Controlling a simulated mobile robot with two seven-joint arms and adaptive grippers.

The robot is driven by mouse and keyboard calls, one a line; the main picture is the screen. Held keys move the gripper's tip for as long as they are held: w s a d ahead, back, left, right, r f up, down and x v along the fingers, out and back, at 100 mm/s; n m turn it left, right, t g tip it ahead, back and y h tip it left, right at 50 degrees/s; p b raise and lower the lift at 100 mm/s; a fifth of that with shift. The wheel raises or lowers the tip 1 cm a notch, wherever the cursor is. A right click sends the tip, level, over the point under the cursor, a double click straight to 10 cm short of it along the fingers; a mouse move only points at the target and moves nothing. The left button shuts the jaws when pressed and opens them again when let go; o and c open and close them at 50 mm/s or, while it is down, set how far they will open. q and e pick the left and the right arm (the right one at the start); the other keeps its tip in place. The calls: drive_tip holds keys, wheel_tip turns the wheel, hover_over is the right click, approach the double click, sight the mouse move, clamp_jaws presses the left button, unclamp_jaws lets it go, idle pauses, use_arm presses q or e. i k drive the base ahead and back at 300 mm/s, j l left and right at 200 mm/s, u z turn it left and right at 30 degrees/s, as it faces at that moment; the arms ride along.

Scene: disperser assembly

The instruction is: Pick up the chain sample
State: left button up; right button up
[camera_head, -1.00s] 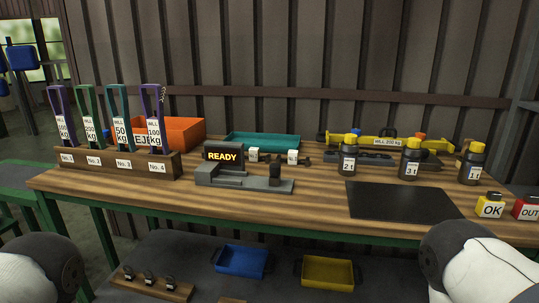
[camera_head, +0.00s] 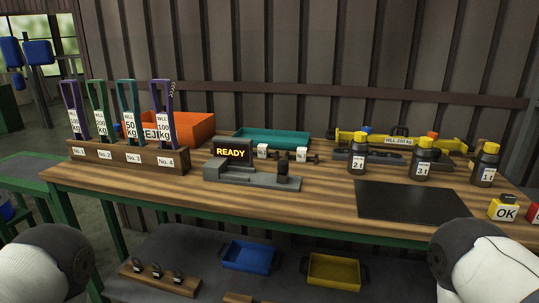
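I cannot surely pick out the chain sample. A small chain-like strip (camera_head: 172,87) shows beside the top of the purple strap marked 100 kg (camera_head: 162,110) in slot No. 4. Several small dark metal pieces (camera_head: 157,271) stand on a wooden block (camera_head: 150,284) on the lower shelf; they are too small to identify. A grey test device (camera_head: 250,178) with a READY display (camera_head: 231,152) sits mid-table. Only white and black parts of my two arms show at the lower left and lower right corners. Neither gripper is in view.
The wooden rack (camera_head: 120,155) holds coloured straps at the table's left. Behind are an orange bin (camera_head: 190,127), a teal tray (camera_head: 270,137) and a yellow beam (camera_head: 400,142). Bottles (camera_head: 422,160), a black mat (camera_head: 408,201) and an OK box (camera_head: 503,210) occupy the right. Blue (camera_head: 247,258) and yellow (camera_head: 334,272) trays sit below.

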sight(263, 153)
drive_tip(key=i+j+z, duration=0.1)
drive_tip(key=i+j, duration=0.2)
drive_tip(key=i+j+z, duration=0.1)
drive_tip(key=i+j, duration=0.15)
drive_tip(key=i+j+z, duration=0.1)
drive_tip(key=i+j, duration=0.15)
drive_tip(key=j, duration=0.2)
drive_tip(key=i+j+z, duration=0.1)
drive_tip(key=i+j, duration=0.15)
drive_tip(key=j, duration=0.15)
drive_tip(key=i+j+z, duration=0.1)
drive_tip(key=i+j, duration=0.15)
drive_tip(key=j, duration=0.15)
drive_tip(key=l, duration=0.7)
